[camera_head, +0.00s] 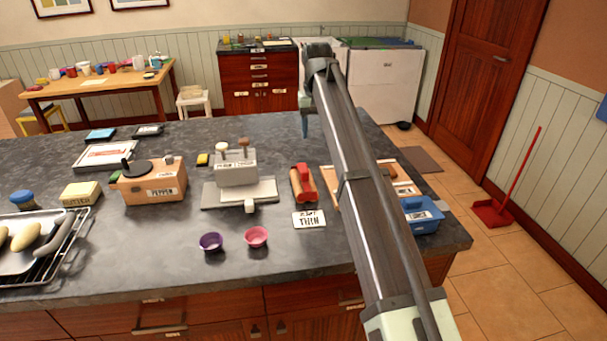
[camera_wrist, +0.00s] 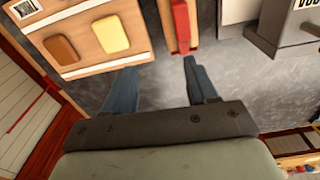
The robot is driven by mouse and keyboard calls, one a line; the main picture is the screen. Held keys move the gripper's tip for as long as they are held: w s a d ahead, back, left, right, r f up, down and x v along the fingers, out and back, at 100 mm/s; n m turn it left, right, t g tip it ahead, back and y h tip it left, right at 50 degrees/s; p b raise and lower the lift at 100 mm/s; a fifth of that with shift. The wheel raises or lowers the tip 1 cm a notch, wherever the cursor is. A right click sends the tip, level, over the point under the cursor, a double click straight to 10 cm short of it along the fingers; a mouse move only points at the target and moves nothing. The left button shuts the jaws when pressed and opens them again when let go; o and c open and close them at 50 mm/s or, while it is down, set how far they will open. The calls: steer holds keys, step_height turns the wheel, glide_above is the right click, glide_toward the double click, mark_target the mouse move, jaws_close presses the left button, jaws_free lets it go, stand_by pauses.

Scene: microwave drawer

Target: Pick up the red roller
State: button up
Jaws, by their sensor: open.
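The red roller (camera_head: 303,183), an orange-brown body with a red handle, lies on the dark counter right of the centre. It also shows in the wrist view (camera_wrist: 181,27) at the top, partly cut off by the frame edge. My gripper (camera_wrist: 160,72) is open and empty, its two blue fingers spread over bare counter. The roller lies just beyond the fingertips in that view, closer to the right finger. In the head view one blue finger (camera_head: 304,124) shows behind the roller, toward the far edge; my arm hides the rest of the gripper.
A wooden board (camera_wrist: 88,27) with a brown and a yellow piece lies left of the roller in the wrist view. A grey press (camera_head: 236,170) stands left of it in the head view. A label card (camera_head: 309,220), two small cups and a blue box (camera_head: 420,214) are nearby.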

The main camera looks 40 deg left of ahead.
mark_target(304, 167)
steer(key=s+a, duration=0.2)
steer(key=s, duration=0.2)
steer(key=shift+n+g, duration=0.3)
steer(key=shift+n, duration=0.1)
steer(key=f, duration=1.2)
steer(key=shift+w+d+f, duration=0.1)
steer(key=shift+w+f, duration=0.1)
steer(key=shift+f, duration=0.2)
steer(key=shift+c, duration=0.3)
steer(key=c, duration=1)
steer(key=r, duration=0.9)
steer(key=shift+w+d+r, duration=0.15)
steer(key=shift+w+r, duration=0.05)
steer(key=shift+r, duration=0.1)
steer(key=shift+w+d+r, duration=0.25)
steer(key=shift+w+d, duration=1.35)
steer(key=shift+w+d+r, duration=0.25)
steer(key=shift+w+d, duration=1.3)
steer(key=shift+d, duration=0.05)
steer(key=shift+w+d+r, duration=0.25)
steer(key=shift+w+d, duration=1.35)
